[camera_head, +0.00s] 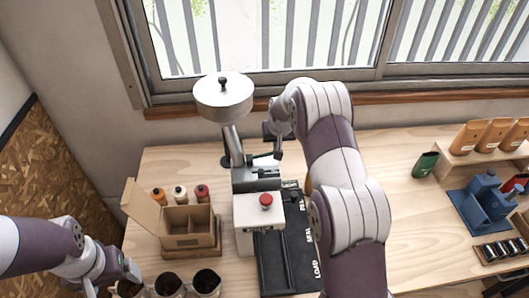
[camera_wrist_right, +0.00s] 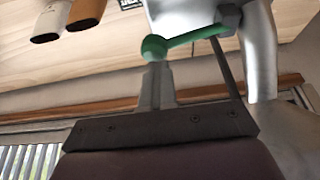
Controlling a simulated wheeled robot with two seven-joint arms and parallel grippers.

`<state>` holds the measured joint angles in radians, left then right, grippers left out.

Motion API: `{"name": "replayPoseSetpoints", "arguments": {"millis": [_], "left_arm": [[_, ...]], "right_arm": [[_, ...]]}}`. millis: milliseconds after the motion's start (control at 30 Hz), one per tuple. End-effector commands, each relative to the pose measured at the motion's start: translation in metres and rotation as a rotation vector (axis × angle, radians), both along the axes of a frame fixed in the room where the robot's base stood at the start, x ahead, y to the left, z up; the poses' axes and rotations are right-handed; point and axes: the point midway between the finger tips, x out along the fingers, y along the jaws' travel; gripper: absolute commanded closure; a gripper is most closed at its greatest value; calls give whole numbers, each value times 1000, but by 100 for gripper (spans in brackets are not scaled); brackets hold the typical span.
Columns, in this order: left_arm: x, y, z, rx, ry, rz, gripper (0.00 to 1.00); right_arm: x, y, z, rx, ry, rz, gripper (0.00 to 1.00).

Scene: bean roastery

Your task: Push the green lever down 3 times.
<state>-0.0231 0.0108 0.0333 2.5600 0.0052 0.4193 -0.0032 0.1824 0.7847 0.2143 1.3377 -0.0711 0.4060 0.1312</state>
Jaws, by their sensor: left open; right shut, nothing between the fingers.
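The green lever (camera_wrist_right: 182,40) shows in the right wrist view, with a round green knob at its end and its other end on the grey machine. In the head view the green lever (camera_head: 263,155) is a small dark green piece, mostly hidden by my right arm. My right gripper (camera_wrist_right: 156,68) is shut and empty, its fingertips right at the knob; I cannot tell whether they touch. In the head view my right gripper (camera_head: 279,155) is beside the machine's column. My left gripper (camera_head: 92,290) is low at the left, partly cut off, and open.
The machine has a round metal hopper (camera_head: 223,98) and a red button (camera_head: 266,200). A cardboard box (camera_head: 189,240), small bottles and jars of beans stand left of it. A green pouch (camera_head: 424,163) and a blue device (camera_head: 482,200) are at the right.

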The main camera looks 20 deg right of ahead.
Motion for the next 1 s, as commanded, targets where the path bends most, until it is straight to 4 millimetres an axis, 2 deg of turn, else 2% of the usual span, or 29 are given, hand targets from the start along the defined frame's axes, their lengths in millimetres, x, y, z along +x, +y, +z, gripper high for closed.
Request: {"name": "replayPoseSetpoints", "arguments": {"millis": [500, 833, 1000], "left_arm": [[0, 0, -13, 0, 0, 0, 16], [0, 0, -11, 0, 0, 0, 16], [0, 0, -1, 0, 0, 0, 16]], "right_arm": [[0, 1, -18, 1, 2, 0, 100], [0, 1, -14, 1, 2, 0, 100], [0, 0, 3, 0, 1, 0, 100]]}}
